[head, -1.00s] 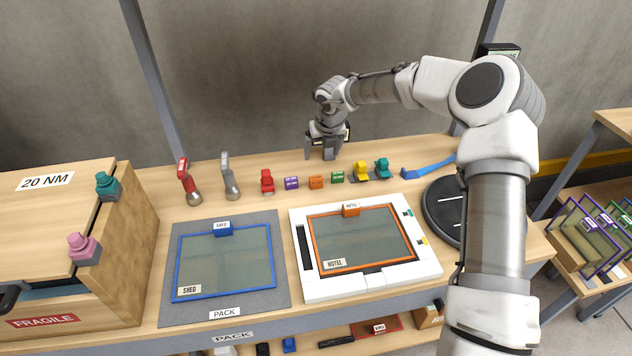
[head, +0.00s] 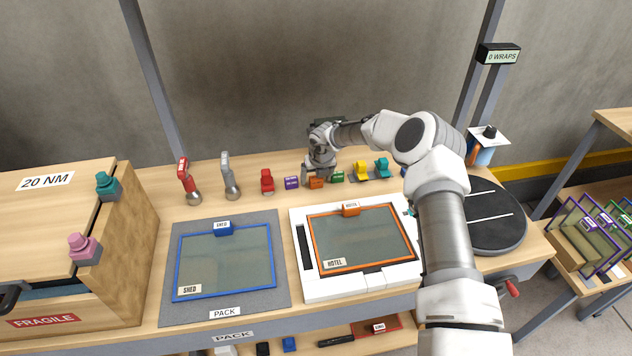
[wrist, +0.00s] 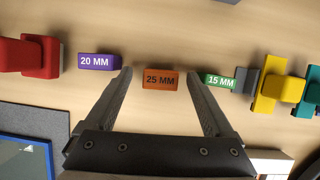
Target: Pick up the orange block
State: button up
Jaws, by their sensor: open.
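The orange block (wrist: 161,79), labelled "25 MM", lies on the wooden bench. It also shows in the head view (head: 316,183), partly covered by my gripper. My gripper (wrist: 160,74) is open, with one finger on each side of the orange block and a gap on both sides. In the head view my gripper (head: 318,172) is low over the row of blocks. A purple block (wrist: 98,62), "20 MM", sits just left of the left finger. A green block (wrist: 220,82), "15 MM", sits close to the right finger.
A red item (head: 267,181) stands left of the blocks, and yellow (head: 361,170) and teal (head: 382,167) items stand right. In front lie a blue-framed panel (head: 224,229) on a grey mat (head: 197,318) and an orange-framed panel (head: 351,210) on a white fixture (head: 302,276).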

jog(key=shift+w+f, duration=0.25)
jog(key=shift+f, duration=0.3)
jog(key=c, duration=1.3)
jog(key=shift+c, duration=0.3)
jog(key=shift+r, duration=0.15)
